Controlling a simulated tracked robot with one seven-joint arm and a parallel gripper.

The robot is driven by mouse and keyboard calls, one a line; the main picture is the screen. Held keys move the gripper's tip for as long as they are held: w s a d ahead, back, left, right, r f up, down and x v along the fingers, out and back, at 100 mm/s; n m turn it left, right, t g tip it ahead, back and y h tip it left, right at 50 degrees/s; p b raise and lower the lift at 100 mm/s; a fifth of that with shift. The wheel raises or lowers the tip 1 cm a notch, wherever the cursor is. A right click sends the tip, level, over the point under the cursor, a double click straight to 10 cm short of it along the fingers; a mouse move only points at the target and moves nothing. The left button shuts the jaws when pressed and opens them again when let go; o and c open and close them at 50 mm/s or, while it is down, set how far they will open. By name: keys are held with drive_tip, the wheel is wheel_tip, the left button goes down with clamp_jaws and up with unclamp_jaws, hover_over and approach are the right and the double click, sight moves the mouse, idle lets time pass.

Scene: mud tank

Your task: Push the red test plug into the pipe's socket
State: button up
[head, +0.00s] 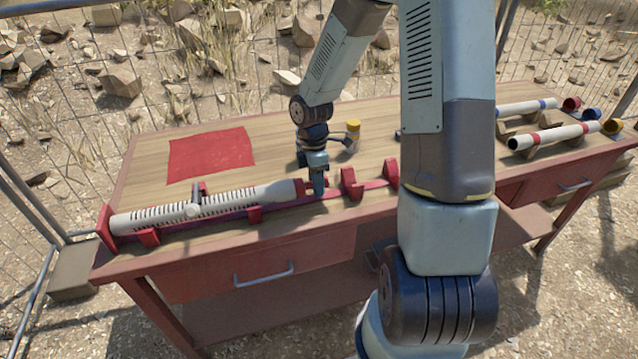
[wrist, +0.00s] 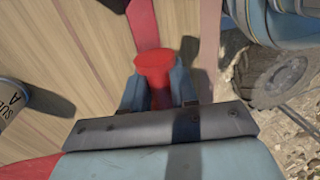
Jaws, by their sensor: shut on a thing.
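The white slotted pipe (head: 235,202) lies along the front of the workbench on a red rail, with a short handle on its top. Its right end has a red part (head: 300,187) beside my gripper; I cannot tell whether this is the socket's rim or part of the plug. My gripper (head: 319,186) points down just right of that end. In the wrist view, the red test plug (wrist: 155,64) shows its wide head beyond the fingers, and its stem is between them. My gripper (wrist: 160,97) is shut on it. The socket's opening is hidden.
The red rail's upright brackets (head: 350,184) stand right of my gripper. A yellow-topped item (head: 352,128) stands behind it. A red mat (head: 211,153) lies at the back left. Banded white pipes (head: 553,137) rest on supports at the right, near coloured cups (head: 611,127).

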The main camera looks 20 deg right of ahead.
drive_tip(key=shift+a, duration=1.1)
drive_tip(key=o, duration=0.9)
drive_tip(key=shift+o, duration=0.2)
wheel_tip(320, 180, up, 12)
drive_tip(key=w+r, duration=0.1)
drive_tip(key=w, duration=0.2)
drive_tip(key=s+d+r+m+t, duration=0.3)
drive_tip(key=s+r+m+t, duration=0.1)
drive_tip(key=s+r+m, duration=0.5)
drive_tip(key=s+d+r+m+t, duration=0.3)
drive_tip(key=s+r+m, duration=0.6)
drive_tip(key=s, duration=0.4)
drive_tip(key=shift+s+r+t, duration=0.2)
drive_tip(key=shift+r+t, duration=0.2)
drive_tip(key=shift+r, duration=0.05)
